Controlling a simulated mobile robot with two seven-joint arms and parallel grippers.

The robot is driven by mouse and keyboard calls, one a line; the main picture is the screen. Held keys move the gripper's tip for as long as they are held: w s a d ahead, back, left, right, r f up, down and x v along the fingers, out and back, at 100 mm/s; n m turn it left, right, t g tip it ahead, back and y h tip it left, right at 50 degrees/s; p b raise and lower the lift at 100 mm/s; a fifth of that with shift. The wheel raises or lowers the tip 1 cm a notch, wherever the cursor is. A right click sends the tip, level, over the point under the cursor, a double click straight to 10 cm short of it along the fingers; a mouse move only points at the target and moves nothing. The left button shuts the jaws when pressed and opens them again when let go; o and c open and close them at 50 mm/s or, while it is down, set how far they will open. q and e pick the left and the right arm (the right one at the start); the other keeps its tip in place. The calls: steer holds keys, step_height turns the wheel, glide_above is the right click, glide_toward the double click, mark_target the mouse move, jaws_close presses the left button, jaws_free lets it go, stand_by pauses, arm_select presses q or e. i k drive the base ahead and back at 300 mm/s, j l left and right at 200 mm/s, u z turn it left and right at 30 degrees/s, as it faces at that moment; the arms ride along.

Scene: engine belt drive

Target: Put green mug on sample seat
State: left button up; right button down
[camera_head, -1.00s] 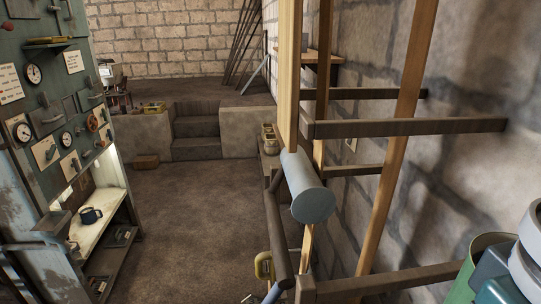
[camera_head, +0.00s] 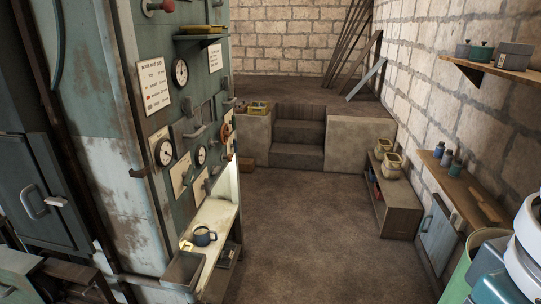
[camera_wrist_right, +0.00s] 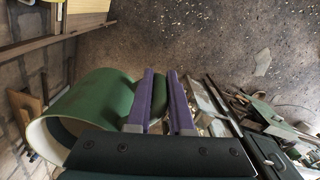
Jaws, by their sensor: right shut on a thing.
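The green mug (camera_wrist_right: 98,98) is large at the left of the right wrist view, its pale open rim facing left. A slice of it (camera_head: 458,272) also shows at the lower right of the head view, beside my right arm. My right gripper (camera_wrist_right: 162,72) has two purple fingers close together at the mug's side and is shut on it. The exact grip point is partly hidden. My left gripper is not in view. I cannot make out for certain which thing is the sample seat.
A worn green control panel (camera_head: 185,120) with dials stands at left, with a lit shelf (camera_head: 212,215) holding a dark mug (camera_head: 203,236). A wooden wall shelf (camera_head: 480,200) and low cabinet (camera_head: 400,212) line the right wall. The middle floor (camera_head: 300,230) is open up to the steps (camera_head: 298,140).

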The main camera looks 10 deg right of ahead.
mark_target(220, 211)
steer(key=i+l, duration=0.2)
steer(key=i, duration=0.25)
steer(key=i+l, duration=0.2)
steer(key=i, duration=0.2)
steer(key=i+l, duration=0.2)
steer(key=i, duration=0.25)
steer(key=i+l, duration=0.2)
steer(key=i, duration=0.25)
steer(key=i+l+u, duration=0.2)
steer(key=u, duration=0.25)
steer(key=i+l+u, duration=0.25)
steer(key=u, duration=0.15)
steer(key=i+l+u, duration=0.15)
steer(key=l+u, duration=0.3)
steer(key=i+l+u, duration=0.1)
steer(key=l+u, duration=0.2)
steer(key=u, duration=0.15)
steer(key=l+u, duration=0.75)
steer(key=l, duration=0.3)
steer(key=l+u, duration=0.35)
steer(key=l, duration=0.3)
